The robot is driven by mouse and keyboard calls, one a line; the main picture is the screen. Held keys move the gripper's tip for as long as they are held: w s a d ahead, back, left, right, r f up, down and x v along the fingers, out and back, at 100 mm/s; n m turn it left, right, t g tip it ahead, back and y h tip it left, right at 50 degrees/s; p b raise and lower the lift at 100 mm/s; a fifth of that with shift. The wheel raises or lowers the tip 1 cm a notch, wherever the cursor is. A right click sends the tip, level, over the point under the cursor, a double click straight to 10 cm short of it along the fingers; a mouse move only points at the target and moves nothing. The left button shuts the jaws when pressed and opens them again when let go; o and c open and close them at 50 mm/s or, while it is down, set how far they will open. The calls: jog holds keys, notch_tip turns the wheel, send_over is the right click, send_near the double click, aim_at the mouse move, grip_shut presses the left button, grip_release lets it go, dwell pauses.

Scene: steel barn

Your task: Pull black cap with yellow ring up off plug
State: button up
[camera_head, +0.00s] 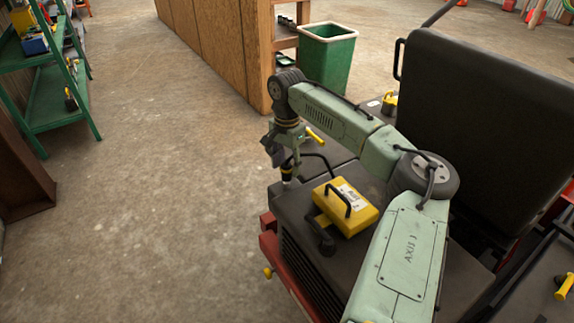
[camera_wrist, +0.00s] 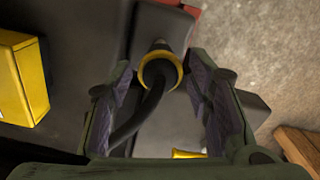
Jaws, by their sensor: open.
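The black cap with its yellow ring (camera_wrist: 160,68) shows in the wrist view, ahead of my gripper and roughly between its fingers. A thick black cord or strap curves from it toward the lower left. The plug under the cap is mostly hidden. My gripper (camera_head: 277,150) is open, with one finger on each side of the cap in the wrist view, and I see no contact. In the head view it points down over the far left corner of a dark cabinet (camera_head: 390,245), where the small dark cap (camera_head: 287,174) stands just below it.
A yellow box with a black handle (camera_head: 352,207) sits on the cabinet close to the right of my gripper. A large black panel (camera_head: 475,130) stands behind. A green bin (camera_head: 327,58) and green shelf (camera_head: 62,100) are farther off. The concrete floor at left is clear.

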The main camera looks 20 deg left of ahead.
aim_at(287, 164)
notch_tip(287, 164, up, 11)
dwell(0.3)
dwell(0.4)
